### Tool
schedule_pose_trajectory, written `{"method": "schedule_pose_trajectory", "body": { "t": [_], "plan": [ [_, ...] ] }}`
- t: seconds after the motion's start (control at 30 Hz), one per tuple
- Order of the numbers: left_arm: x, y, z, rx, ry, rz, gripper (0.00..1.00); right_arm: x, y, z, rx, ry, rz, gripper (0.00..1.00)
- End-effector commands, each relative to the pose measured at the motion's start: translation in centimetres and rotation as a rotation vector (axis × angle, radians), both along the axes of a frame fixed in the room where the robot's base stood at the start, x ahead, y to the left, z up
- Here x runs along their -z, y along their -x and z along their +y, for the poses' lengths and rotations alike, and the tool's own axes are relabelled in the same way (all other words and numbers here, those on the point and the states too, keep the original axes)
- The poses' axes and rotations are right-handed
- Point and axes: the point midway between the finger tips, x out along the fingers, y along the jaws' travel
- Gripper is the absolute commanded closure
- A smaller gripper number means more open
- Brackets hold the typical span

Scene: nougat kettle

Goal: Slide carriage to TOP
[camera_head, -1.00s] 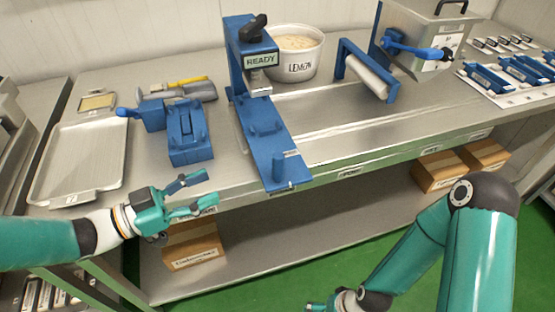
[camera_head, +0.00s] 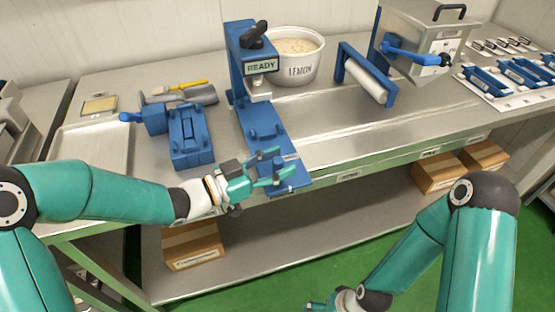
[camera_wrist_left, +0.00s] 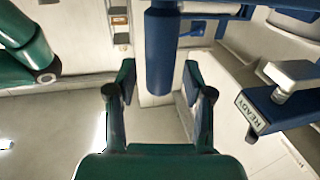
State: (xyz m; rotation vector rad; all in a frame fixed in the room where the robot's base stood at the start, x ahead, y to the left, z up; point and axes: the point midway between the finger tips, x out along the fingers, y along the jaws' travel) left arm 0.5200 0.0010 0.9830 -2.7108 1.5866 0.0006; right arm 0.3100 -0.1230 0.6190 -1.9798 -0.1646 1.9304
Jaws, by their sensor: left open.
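A blue press-like station (camera_head: 243,72) stands on the steel table, with a READY sign (camera_head: 262,66) and a black knob on top. Its long blue bed (camera_head: 262,128) runs toward the table's front edge. A blue upright peg near the bed's front end is mostly hidden by my left gripper (camera_head: 277,166) in the head view. In the left wrist view the blue peg (camera_wrist_left: 160,60) stands between the two open fingers of the left gripper (camera_wrist_left: 160,85), with gaps on both sides. My right gripper (camera_head: 318,305) is only partly visible at the bottom edge, low in front of the table.
A blue block fixture (camera_head: 188,135) and a metal tray (camera_head: 100,140) lie left of the station. A blue roller frame (camera_head: 365,75) and a steel box with a blue lever (camera_head: 415,50) stand to the right. The table between is clear.

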Motion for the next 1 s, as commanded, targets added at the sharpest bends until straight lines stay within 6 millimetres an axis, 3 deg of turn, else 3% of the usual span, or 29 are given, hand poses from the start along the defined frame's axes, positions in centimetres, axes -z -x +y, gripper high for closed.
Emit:
{"method": "schedule_pose_trajectory", "body": {
  "t": [0.33, 0.63, 1.0],
  "plan": [
    [0.03, -0.18, -0.36, 0.001, 0.000, 0.001, 0.48, -0.04, 0.00, 0.01, 0.000, 0.000, 0.000, 0.06],
    [0.02, -0.16, -0.37, 0.001, 0.000, 0.001, 0.98, -0.04, 0.00, 0.01, 0.000, 0.000, 0.000, 0.06],
    [0.05, -0.21, -0.54, 0.002, 0.000, 0.001, 1.00, 0.04, 0.00, 0.00, 0.000, 0.000, 0.000, 0.06]
  ]
}}
